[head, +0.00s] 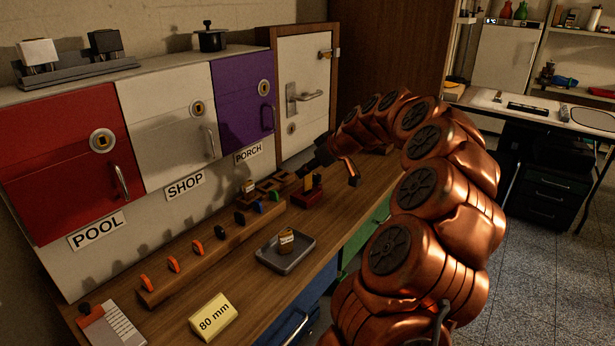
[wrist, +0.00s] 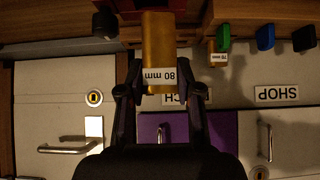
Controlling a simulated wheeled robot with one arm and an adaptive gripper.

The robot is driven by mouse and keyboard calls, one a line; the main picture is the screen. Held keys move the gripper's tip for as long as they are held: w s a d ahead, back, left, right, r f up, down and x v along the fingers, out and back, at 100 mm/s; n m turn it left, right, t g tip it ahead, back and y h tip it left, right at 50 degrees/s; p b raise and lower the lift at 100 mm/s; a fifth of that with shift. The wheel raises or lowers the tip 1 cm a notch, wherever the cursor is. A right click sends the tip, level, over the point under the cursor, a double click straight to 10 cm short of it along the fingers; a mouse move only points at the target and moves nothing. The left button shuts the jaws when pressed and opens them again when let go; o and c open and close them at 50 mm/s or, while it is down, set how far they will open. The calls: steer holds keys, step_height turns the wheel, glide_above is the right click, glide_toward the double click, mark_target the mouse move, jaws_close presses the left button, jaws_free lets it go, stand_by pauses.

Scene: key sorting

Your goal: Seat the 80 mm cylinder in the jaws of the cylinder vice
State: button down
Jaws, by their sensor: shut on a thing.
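My gripper (wrist: 160,92) is shut on the 80 mm cylinder (wrist: 158,45), a brass piece with a white "80 mm" label, in the upside-down wrist view. The cylinder's far end reaches the dark red cylinder vice (wrist: 128,6) at the top edge. In the head view my gripper (head: 314,168) is just above the small red vice (head: 305,200) at the back of the bench, and brass shows at the vice's top. The black knob (wrist: 104,23) beside the vice shows in the wrist view. Whether the cylinder is between the jaws or only over them I cannot tell.
Another brass cylinder (wrist: 218,55) stands near a wooden rack (head: 205,250) with coloured keys. Cabinets (head: 163,110) stand behind the bench.

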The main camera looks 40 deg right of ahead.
mark_target(311, 175)
steer(key=shift+w+d, duration=0.2)
steer(key=shift+w, duration=0.25)
steer(key=shift+f, duration=0.2)
steer(key=shift+f+p, duration=0.4)
steer(key=shift+f, duration=1.2)
steer(key=shift+f, duration=0.2)
steer(key=c, duration=1.1)
jaws_free()
steer(key=shift+o, duration=0.2)
steer(key=shift+r, duration=0.1)
